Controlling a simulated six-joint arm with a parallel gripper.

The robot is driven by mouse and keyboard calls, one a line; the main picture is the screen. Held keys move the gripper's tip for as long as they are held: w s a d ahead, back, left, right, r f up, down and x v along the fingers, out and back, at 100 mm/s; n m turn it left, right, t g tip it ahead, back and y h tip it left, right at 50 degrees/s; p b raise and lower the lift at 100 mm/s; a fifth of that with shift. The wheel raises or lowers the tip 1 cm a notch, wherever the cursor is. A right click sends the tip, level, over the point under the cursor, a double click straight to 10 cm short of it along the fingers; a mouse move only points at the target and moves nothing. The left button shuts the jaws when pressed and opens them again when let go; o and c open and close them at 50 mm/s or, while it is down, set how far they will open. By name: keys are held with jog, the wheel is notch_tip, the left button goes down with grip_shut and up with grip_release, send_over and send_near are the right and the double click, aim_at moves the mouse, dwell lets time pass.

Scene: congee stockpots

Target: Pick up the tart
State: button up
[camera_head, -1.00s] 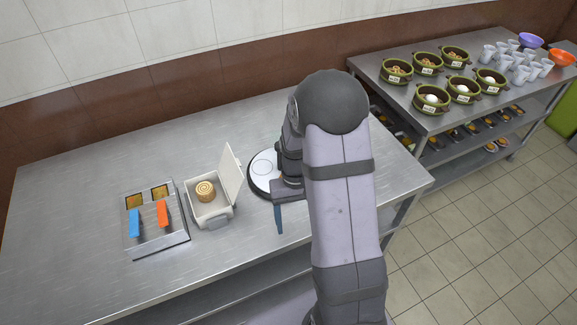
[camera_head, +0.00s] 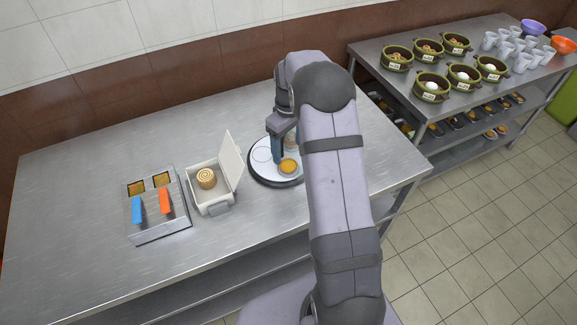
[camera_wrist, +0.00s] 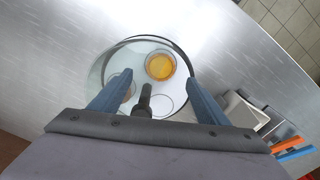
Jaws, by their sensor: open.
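The tart (camera_head: 289,166) is small, round and golden-orange. It lies on a round white plate (camera_head: 262,170) with a dark rim. In the wrist view the tart (camera_wrist: 159,66) shows beyond and between my fingertips, with nothing gripping it. My gripper (camera_head: 284,150) is over the plate, behind the tart in the head view, fingers pointing down. In the wrist view my gripper (camera_wrist: 157,84) is open and empty, with its two blue-grey fingers wide apart. My arm hides the plate's right part in the head view.
A brownish item (camera_wrist: 123,86) on the plate is partly hidden by the left finger. Left of the plate stand an open white box (camera_head: 213,198) holding a rolled pastry (camera_head: 206,178) and a metal tray (camera_head: 160,232) with blue and orange handles. The far-left counter is clear.

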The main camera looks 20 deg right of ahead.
aim_at(288, 165)
jog(key=shift+f+p, duration=1.65)
jog(key=shift+f, duration=1.8)
jog(key=c, duration=1.1)
